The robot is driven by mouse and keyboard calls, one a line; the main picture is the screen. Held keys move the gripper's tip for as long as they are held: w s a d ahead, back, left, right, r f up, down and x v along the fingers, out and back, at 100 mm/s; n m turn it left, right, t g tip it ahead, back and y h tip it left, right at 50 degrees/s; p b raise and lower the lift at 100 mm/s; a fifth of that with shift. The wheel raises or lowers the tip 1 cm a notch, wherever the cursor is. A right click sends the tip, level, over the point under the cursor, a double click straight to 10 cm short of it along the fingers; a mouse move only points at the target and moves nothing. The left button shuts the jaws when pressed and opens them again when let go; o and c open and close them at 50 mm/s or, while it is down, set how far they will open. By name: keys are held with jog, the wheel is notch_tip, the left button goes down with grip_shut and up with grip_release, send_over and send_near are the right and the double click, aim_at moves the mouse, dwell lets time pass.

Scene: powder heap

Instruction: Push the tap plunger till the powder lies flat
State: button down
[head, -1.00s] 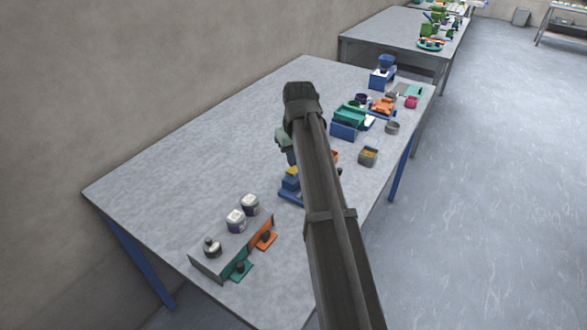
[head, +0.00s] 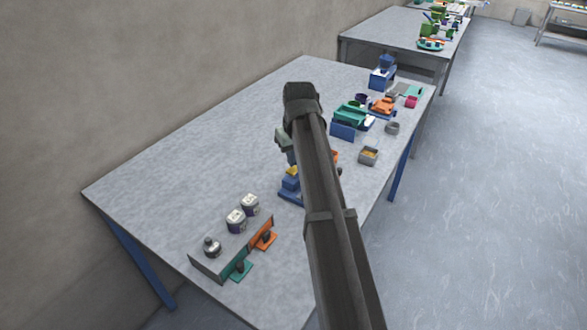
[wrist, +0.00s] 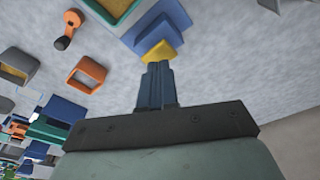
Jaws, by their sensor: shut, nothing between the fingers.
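A yellow piece (head: 292,171), which looks like the tap plunger, stands on a stepped blue block (head: 289,184) near the table's middle. In the wrist view the yellow piece (wrist: 158,52) lies right at my fingertips, with the blue block (wrist: 150,28) beyond it. My gripper (wrist: 157,66) is shut and empty, its fingertips touching or almost touching the yellow piece; I cannot tell which. It also shows in the head view (head: 293,160), just above the yellow piece. A green-rimmed holder with tan contents, perhaps the powder (wrist: 113,7), is cut by the wrist view's top edge. My arm hides part of this area in the head view.
An orange open box (wrist: 86,75) and an orange crank with a dark knob (wrist: 68,30) lie left in the wrist view. A grey box (head: 368,156) and a green bin (head: 350,113) stand beyond my arm. A grey stand (head: 215,259) with jars is nearer. The table's left is bare.

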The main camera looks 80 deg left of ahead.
jog(key=shift+f, duration=1.35)
jog(key=shift+r, duration=1.35)
jog(key=shift+f, duration=1.35)
jog(key=shift+r, duration=1.35)
jog(key=shift+f, duration=1.4)
jog(key=shift+r, duration=1.45)
jog(key=shift+f, duration=0.55)
